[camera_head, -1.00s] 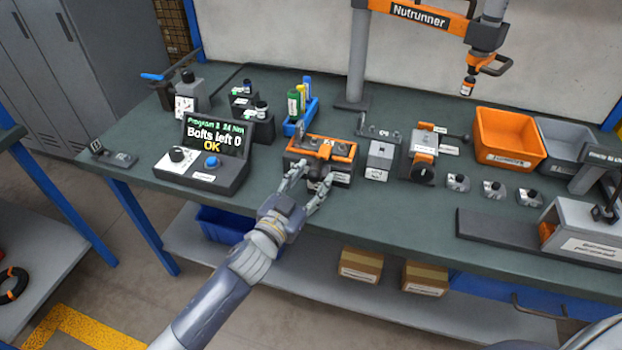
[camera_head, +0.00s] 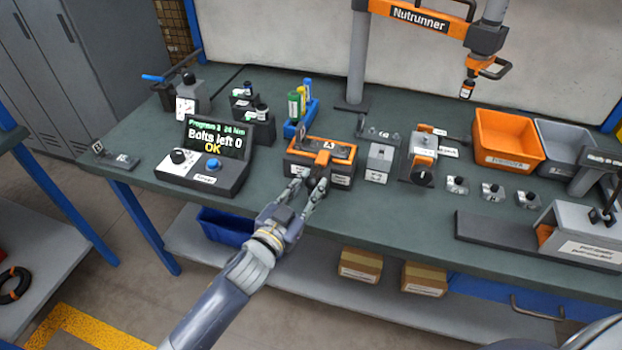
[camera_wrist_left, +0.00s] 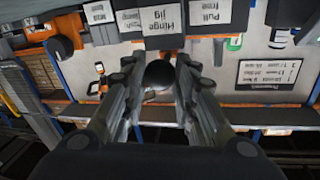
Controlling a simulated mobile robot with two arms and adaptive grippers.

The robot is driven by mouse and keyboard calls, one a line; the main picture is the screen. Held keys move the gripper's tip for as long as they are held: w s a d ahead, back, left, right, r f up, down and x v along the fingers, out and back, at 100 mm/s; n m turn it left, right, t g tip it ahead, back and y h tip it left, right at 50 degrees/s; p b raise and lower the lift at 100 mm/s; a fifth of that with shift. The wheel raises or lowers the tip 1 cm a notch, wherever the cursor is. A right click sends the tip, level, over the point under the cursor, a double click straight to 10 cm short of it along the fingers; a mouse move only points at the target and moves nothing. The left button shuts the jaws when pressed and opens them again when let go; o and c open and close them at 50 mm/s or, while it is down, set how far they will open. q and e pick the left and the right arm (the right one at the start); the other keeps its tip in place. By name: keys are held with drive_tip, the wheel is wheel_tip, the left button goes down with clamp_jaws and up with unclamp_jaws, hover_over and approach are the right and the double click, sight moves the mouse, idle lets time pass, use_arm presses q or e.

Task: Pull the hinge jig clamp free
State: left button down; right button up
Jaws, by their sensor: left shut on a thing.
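The hinge jig (camera_head: 342,172) is a dark block with orange trim and white labels at the front middle of the bench. Its clamp (camera_head: 323,159) shows as an orange T-shaped piece on top, with a dark handle reaching toward the front edge. My left gripper (camera_head: 308,187) is at the jig's front and is shut on the clamp handle. In the left wrist view, a round dark knob (camera_wrist_left: 160,74) sits between the fingertips, below the "Hinge jig" label (camera_wrist_left: 170,18). The fingers partly hide the handle. My right gripper is not in view.
A controller (camera_head: 207,160) reading "Bolts left 0 OK" stands left of the jig, and a small grey block (camera_head: 379,163) stands close on its right. The bench front before the jig is clear.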

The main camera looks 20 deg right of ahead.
use_arm(q)
drive_tip(key=shift+s+a, duration=0.25)
drive_tip(key=shift+s, duration=0.2)
drive_tip(key=shift+d+f, duration=0.1)
drive_tip(key=c, duration=1.3)
unclamp_jaws()
drive_tip(key=v, duration=1.2)
